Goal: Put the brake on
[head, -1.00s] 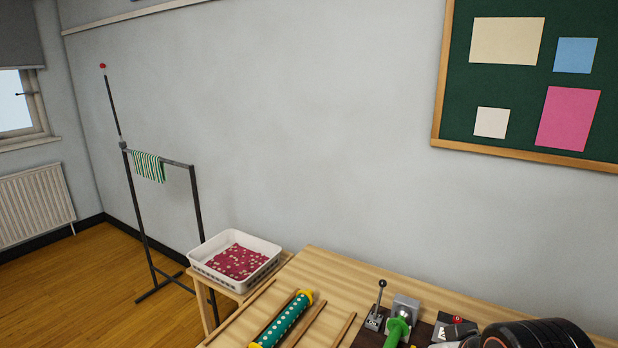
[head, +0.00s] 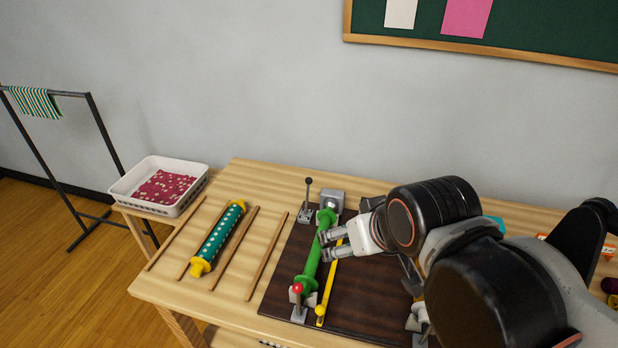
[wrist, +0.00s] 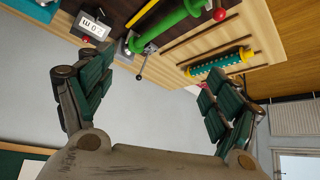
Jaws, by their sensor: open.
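A green roller (head: 312,262) lies between mounts on a dark brown board (head: 365,294). A lever with a black knob (head: 307,191) stands upright on a small grey base at the roller's far end. A lever with a red knob (head: 297,289) stands at the near end. I cannot tell which one is the brake. My gripper (head: 328,246) is open and empty, its fingertips over or beside the roller's middle; contact cannot be told. In the wrist view the black-knobbed lever (wrist: 141,70) shows between the open fingers, with the red knob (wrist: 219,15) farther right.
A yellow rod (head: 328,285) lies beside the green roller. A teal dotted roll (head: 219,236) and several wooden sticks lie on the table at left. A white basket (head: 190,203) stands beyond them. A counter box (wrist: 92,27) shows in the wrist view.

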